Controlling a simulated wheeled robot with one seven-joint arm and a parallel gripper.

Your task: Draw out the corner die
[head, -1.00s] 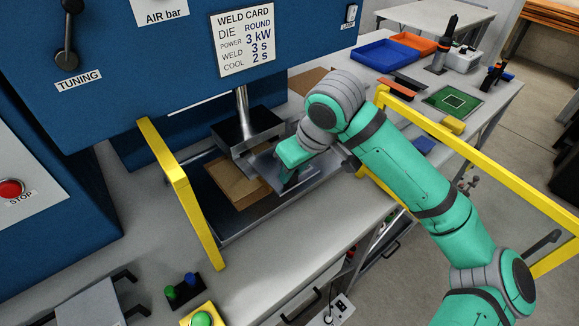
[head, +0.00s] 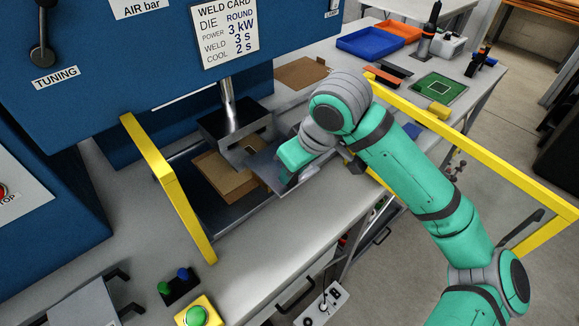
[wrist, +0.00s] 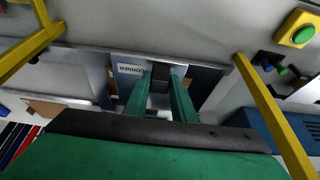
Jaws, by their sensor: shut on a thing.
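The corner die is a flat grey metal piece (head: 264,170) under the right side of the press head in the head view. In the wrist view its white CORNER label (wrist: 131,70) faces me. My gripper (head: 290,160) is at its right end. In the wrist view my gripper's green fingers (wrist: 160,90) are shut on its dark handle (wrist: 160,76). The die's left end lies close to the dark block (head: 235,128) on the press ram; I cannot tell whether they touch.
A brown board (head: 217,174) lies on the press bed below. Yellow guard bars stand left (head: 168,185) and right (head: 480,150) of the opening. The side bench holds a blue tray (head: 370,44) and an orange tray (head: 399,31).

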